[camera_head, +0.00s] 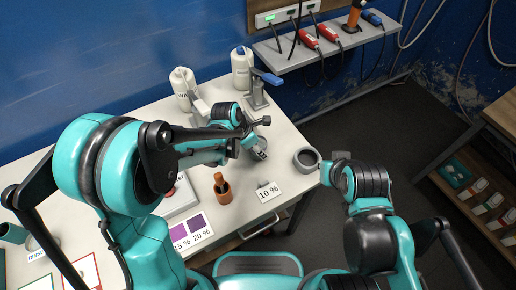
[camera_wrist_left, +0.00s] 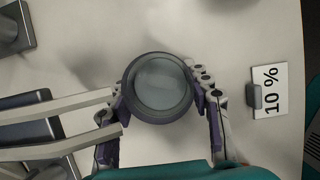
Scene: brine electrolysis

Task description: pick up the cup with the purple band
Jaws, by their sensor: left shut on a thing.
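A round cup (camera_wrist_left: 160,88) with a dark grey rim and a pale grey inside shows from above in the left wrist view. My left gripper (camera_wrist_left: 160,100) is shut on it, with a finger on each side. Purple shows low on both sides next to the fingers; I cannot tell whether it is the cup's band or finger parts. In the head view my left gripper (camera_head: 258,145) is over the table's right part, and the arm hides most of the cup. My right arm bends in at the lower right; its gripper cannot be made out.
A "10 %" card (camera_head: 268,191) stands near the front edge. White bottles (camera_head: 184,88) stand behind. A dark grey ring-shaped thing (camera_head: 307,150) is at the table's right edge.

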